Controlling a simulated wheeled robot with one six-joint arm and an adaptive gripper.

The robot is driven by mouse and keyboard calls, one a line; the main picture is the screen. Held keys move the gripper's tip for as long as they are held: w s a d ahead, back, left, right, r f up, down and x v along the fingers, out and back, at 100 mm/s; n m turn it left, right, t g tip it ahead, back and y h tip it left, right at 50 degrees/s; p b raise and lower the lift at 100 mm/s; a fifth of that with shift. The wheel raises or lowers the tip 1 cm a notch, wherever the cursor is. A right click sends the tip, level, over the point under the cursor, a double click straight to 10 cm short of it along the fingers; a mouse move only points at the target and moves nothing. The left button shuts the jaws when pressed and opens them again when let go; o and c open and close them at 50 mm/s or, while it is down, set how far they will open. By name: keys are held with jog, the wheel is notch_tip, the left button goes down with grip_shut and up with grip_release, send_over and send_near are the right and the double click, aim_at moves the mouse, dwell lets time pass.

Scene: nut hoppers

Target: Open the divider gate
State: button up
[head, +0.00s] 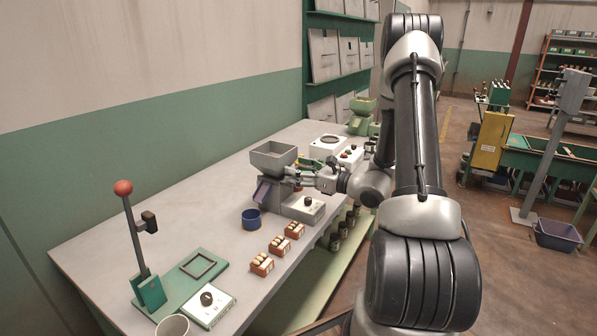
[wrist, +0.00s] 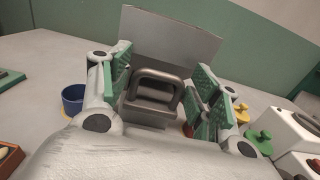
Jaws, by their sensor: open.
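The grey hopper (head: 273,157) stands on the bench with a purple chute low on its left side. In the wrist view its grey sloping wall (wrist: 168,40) rises behind a dark grey loop handle (wrist: 155,84), apparently that of the divider gate. My gripper (head: 294,174) is at the hopper's right side. In the wrist view my gripper (wrist: 163,84) is open, with green-padded fingers on either side of the handle and gaps to it. Nothing is held. The gate's panel is not clearly visible, and its position cannot be told.
A blue cup (head: 251,218) stands in front of the hopper, also in the wrist view (wrist: 73,98). Small crates (head: 279,246) line the bench edge.

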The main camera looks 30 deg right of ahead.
jog(key=c, duration=1.1)
jog(key=v, duration=0.4)
jog(key=shift+s, duration=0.1)
jog(key=shift+c, duration=0.3)
jog(key=o, duration=1.2)
jog(key=shift+s, duration=0.1)
jog(key=shift+c, duration=0.2)
jog(key=v, duration=1.2)
